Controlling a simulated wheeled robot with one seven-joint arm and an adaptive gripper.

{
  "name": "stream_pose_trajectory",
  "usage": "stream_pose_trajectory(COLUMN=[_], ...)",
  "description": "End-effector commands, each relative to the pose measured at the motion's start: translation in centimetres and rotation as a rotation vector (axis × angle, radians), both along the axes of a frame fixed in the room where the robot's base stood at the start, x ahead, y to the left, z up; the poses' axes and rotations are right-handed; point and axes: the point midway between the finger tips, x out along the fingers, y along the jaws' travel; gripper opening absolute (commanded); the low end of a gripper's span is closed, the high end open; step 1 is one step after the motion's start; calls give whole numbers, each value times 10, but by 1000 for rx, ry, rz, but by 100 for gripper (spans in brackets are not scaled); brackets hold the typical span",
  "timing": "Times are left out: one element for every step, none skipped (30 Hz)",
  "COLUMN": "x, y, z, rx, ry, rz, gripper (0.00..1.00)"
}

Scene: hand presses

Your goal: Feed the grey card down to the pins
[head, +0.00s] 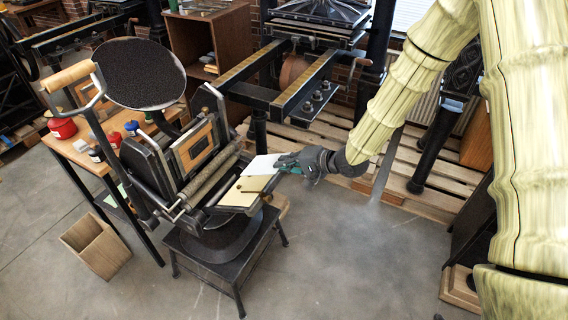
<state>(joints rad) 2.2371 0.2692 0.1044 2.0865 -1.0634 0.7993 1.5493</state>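The grey card (260,165), pale in this light, is at the right side of a black hand press (185,165). My gripper (284,162) comes in from the right, with its fingertips at the card's right edge. It looks shut on that edge; the fingertips are small here. The card is over or beside the upper right part of a cream board (241,195) on the press. I cannot tell whether card and board touch. The pins are too small to make out.
A round black ink disc (140,74) and a wooden-handled lever (70,76) rise at the press's left. A roller (212,180) lies left of the board. The press stands on a black stand (222,249). A wooden bin (97,246) sits on the floor, which is open at front right.

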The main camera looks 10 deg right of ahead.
Motion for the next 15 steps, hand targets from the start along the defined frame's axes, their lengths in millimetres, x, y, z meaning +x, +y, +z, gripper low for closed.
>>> stream_pose_trajectory(x=[0,1,2,2,3,4,4,4,4,4,5,5,5,5,5], y=[-2,-2,-3,-3,-3,-3,-3,-2,-2,-2,-1,-1,-1,-1,-1], z=[-4,-6,-9,-11,-13,-16,-18,-21,-23,-25,-27,-30,-32,-34,-36], rx=[0,0,-1,-1,0,-1,-1,0,-1,-1,-1,-1,0,0,0], ry=[1,1,2,2,3,4,4,4,6,6,6,6,5,5,5], rz=[-3,-3,-4,-4,-5,-4,-4,-3,-3,-3,-3,-3,-3,-2,-2], gripper=[0,0,0,0,0,0,0,0,0,0,0,0,0,0,0])
